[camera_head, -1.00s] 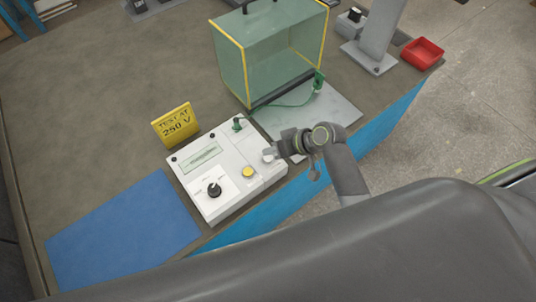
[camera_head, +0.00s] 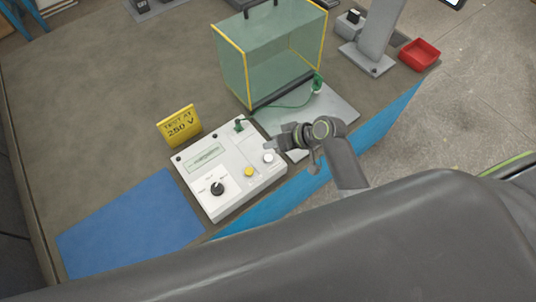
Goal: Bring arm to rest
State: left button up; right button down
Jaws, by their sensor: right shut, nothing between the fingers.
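My right arm comes in from the lower right over the table's front edge. Its gripper (camera_head: 274,142) points left and hangs just above the right part of the white tester box (camera_head: 215,165), near its white button (camera_head: 268,158). The gripper is shut and small in the picture, with nothing seen in it. It looks apart from the button. The tester has a black knob (camera_head: 217,188), a yellow button (camera_head: 249,172) and a display strip (camera_head: 204,155). My left gripper is not in view.
A yellow sign (camera_head: 180,126) reading "TEST AT 250 V" stands behind the tester. A green glass enclosure (camera_head: 270,62) stands on a grey plate (camera_head: 330,112). A blue mat (camera_head: 130,228) lies at left. A red bin (camera_head: 420,54) sits at the far right.

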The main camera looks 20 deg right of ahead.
jog(key=s+d+r+m+g+h, duration=0.1)
jog(key=s+d+r+h, duration=0.3)
jog(key=s+d, duration=0.55)
jog(key=s+d+r+m+h, duration=0.2)
jog(key=s+d+h, duration=0.35)
jog(key=s, duration=0.75)
notch_tip(320, 180, down, 27)
jog(key=d+g+b, duration=0.2)
jog(key=d+b, duration=0.1)
jog(key=s+a+f+g+b, duration=0.1)
jog(key=s+a+f+b, duration=0.1)
jog(key=s+f, duration=1.3)
notch_tip(320, 180, down, 4)
jog(key=shift+s+r+y, duration=0.15)
jog(key=shift+y, duration=0.3)
